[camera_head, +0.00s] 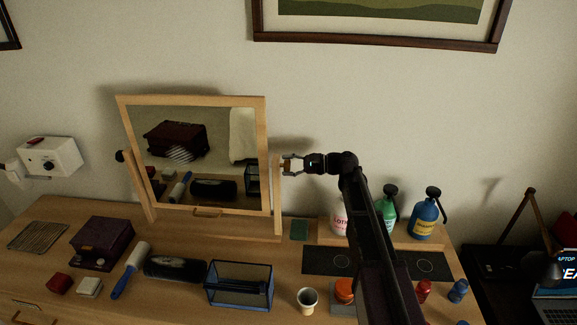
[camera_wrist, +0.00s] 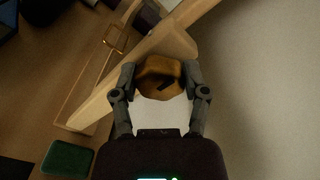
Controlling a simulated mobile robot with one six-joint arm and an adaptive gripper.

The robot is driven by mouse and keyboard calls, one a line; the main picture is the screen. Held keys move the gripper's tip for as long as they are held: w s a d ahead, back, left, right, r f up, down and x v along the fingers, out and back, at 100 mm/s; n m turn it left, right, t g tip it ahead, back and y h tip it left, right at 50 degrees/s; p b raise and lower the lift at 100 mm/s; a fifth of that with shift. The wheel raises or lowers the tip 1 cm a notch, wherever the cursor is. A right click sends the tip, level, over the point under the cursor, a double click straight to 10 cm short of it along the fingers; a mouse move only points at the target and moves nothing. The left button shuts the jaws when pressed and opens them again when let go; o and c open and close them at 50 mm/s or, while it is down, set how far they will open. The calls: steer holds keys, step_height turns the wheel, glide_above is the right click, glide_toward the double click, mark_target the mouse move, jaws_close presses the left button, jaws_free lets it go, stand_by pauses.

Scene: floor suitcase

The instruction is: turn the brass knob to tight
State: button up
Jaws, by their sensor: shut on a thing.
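The brass knob (camera_wrist: 160,78) sits on the side of a wooden mirror stand and fills the space between my fingers in the wrist view. A dark mark shows on its face. My gripper (camera_wrist: 160,82) is shut on it, one finger on each side. In the head view my gripper (camera_head: 288,165) reaches in from the right to the right post (camera_head: 278,200) of the mirror stand. The knob is mostly hidden by the fingers there. The framed mirror (camera_head: 195,155) stands tilted between its two posts.
Bottles (camera_head: 426,214) stand on a wooden riser right of the mirror, behind my arm. A purple box (camera_head: 102,240), a lint roller (camera_head: 131,268), a glass-sided box (camera_head: 239,285) and a cup (camera_head: 307,300) lie along the dresser top. The wall is close behind the mirror.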

steer(key=o, duration=1.1)
steer(key=shift+a, duration=0.1)
steer(key=shift+o, duration=0.2)
steer(key=shift+n, duration=0.3)
